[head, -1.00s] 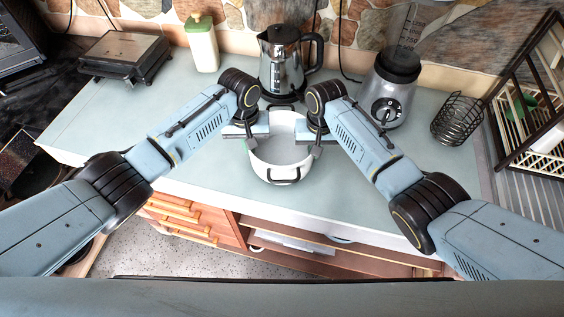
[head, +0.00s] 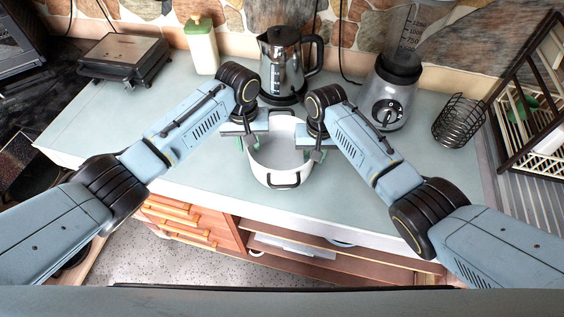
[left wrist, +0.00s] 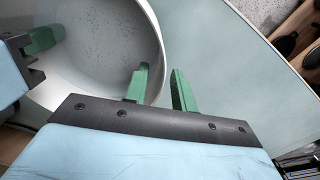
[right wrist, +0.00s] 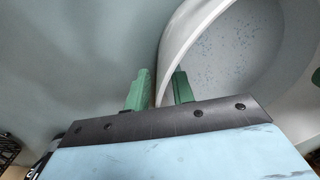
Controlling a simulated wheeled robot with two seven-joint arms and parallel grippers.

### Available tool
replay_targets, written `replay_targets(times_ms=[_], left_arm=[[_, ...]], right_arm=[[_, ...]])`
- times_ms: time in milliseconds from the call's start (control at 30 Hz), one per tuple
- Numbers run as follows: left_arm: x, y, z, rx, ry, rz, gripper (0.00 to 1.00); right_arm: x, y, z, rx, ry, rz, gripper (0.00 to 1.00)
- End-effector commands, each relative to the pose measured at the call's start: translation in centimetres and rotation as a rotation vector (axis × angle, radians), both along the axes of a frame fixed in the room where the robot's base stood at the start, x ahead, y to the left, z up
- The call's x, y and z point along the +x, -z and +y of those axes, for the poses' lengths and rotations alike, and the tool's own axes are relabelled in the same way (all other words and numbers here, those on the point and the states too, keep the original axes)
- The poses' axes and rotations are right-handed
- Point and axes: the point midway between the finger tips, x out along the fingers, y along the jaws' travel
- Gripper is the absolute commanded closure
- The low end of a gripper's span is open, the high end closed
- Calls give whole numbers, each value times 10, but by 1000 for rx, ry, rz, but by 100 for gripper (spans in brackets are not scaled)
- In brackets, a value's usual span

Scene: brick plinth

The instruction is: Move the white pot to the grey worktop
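The white pot (head: 268,172) stands upright on the grey worktop (head: 220,178), near its front edge, with dark handles at its front and back. It is empty inside. My left gripper (head: 246,145) is at the pot's left rim. In the left wrist view its green fingers (left wrist: 160,88) are apart, one inside the pot and one outside, with a gap beside the wall. My right gripper (head: 319,155) is at the right rim. In the right wrist view its fingers (right wrist: 161,88) are also apart, astride the wall. The pot's underside is hidden.
A kettle (head: 283,68) stands close behind the pot. A blender (head: 386,100) and a wire basket (head: 459,121) stand to the right, with a dish rack (head: 520,110) beyond. A bottle (head: 201,46) and a grill (head: 125,55) are at back left. The worktop is clear left of the pot.

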Motion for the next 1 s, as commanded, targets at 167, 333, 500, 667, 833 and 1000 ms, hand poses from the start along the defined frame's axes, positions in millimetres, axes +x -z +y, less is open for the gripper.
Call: replay_targets(times_ms=[167, 333, 500, 667, 833, 1000], left_arm=[[1, -42, -1, -2, 0, -5, 74], [1, -72, 0, 0, 0, -3, 74], [0, -89, 0, 1, -1, 0, 74], [0, -92, 0, 1, -1, 1, 74], [0, -92, 0, 1, -1, 0, 74], [0, -92, 0, 1, -1, 0, 74]], right_arm=[[0, 0, 0, 0, 0, 0, 76], [0, 0, 0, 0, 0, 0, 76], [0, 0, 0, 0, 0, 0, 76], [1, -10, 0, 2, 0, -2, 76], [1, -40, -1, 2, 0, -5, 76], [1, -78, -3, 2, -1, -5, 76]])
